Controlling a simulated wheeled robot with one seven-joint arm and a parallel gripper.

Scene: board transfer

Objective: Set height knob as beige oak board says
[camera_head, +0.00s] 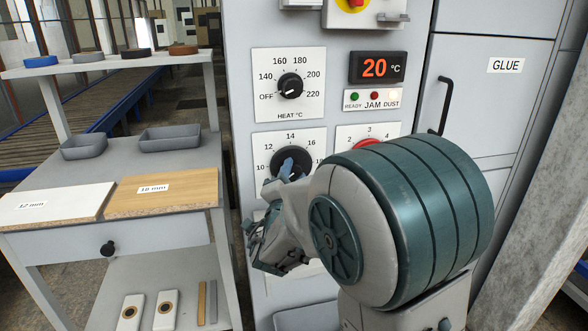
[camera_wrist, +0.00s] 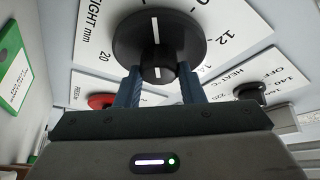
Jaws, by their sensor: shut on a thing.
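The beige oak board (camera_head: 190,181) lies on the cart at left, its label seeming to read 18 mm. The black height knob (camera_head: 278,156) is on the machine panel, with 12 and 14 readable on its dial. In the wrist view the height knob (camera_wrist: 160,32) shows a white mark pointing up, but the number there is out of frame. My gripper (camera_head: 288,169) is at this knob and partly hides its dial. In the wrist view my gripper's fingers (camera_wrist: 159,78) are shut on both sides of the knob's stem.
A white board (camera_head: 55,203) marked 12 mm lies beside the oak one. The heat knob (camera_head: 290,86) is just above the height dial. A red knob (camera_head: 367,143) sits to the right, close to my arm. A door handle (camera_head: 445,105) sticks out farther right.

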